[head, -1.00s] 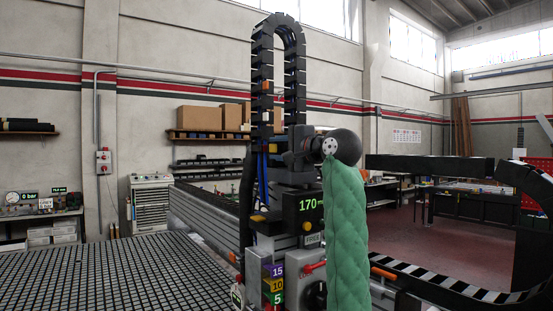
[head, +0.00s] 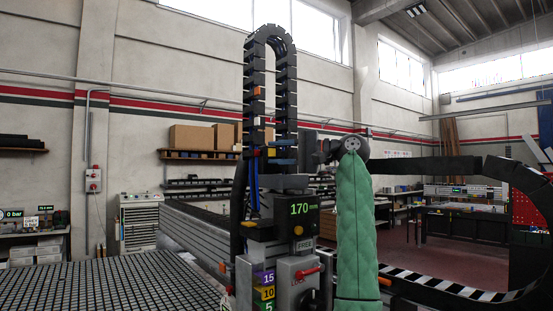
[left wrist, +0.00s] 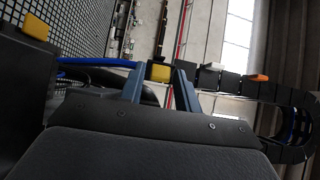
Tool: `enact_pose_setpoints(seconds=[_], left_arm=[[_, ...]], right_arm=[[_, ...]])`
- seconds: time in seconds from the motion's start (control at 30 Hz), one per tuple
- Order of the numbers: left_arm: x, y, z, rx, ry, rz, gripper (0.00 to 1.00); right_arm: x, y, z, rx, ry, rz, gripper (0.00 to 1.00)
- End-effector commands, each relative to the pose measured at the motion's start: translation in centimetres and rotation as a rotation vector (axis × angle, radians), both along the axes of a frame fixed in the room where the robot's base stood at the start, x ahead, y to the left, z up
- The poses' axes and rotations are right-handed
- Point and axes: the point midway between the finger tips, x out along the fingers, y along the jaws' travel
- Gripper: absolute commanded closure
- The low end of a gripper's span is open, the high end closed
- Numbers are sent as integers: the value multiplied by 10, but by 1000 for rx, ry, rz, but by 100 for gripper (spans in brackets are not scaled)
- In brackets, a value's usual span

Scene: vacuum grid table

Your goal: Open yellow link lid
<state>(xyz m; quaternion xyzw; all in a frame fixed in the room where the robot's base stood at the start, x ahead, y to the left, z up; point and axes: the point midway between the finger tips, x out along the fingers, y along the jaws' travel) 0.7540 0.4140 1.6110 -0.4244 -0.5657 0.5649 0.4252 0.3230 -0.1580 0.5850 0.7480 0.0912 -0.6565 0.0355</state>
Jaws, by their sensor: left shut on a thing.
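The black cable chain (head: 288,90) rises in a tall loop. In the head view my left gripper (head: 274,153) reaches the chain from the right, at the end of the green-sleeved arm. The lid looks still in line with the chain; whether it is unlatched I cannot tell. My right gripper is out of view.
The black grid table (head: 110,285) spreads at lower left. Blue cables (left wrist: 95,62) run close to the fingers in the wrist view.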

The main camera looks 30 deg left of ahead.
Motion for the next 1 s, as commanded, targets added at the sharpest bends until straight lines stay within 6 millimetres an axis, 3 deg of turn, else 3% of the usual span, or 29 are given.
enact_pose_setpoints(seconds=[0.33, 0.87, 0.9, 0.93, 1.0], left_arm=[[7, -1, -3, -4, 1, 136, 90], [8, -1, -3, -5, 0, 156, 90], [8, -1, -3, -5, 0, 156, 62], [8, -1, -3, -4, 1, 156, 56], [8, -1, -3, -4, 1, 156, 56]], right_arm=[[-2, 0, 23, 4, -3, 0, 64], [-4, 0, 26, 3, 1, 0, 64], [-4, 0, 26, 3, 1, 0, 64], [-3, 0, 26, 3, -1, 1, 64], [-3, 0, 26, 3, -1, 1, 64]])
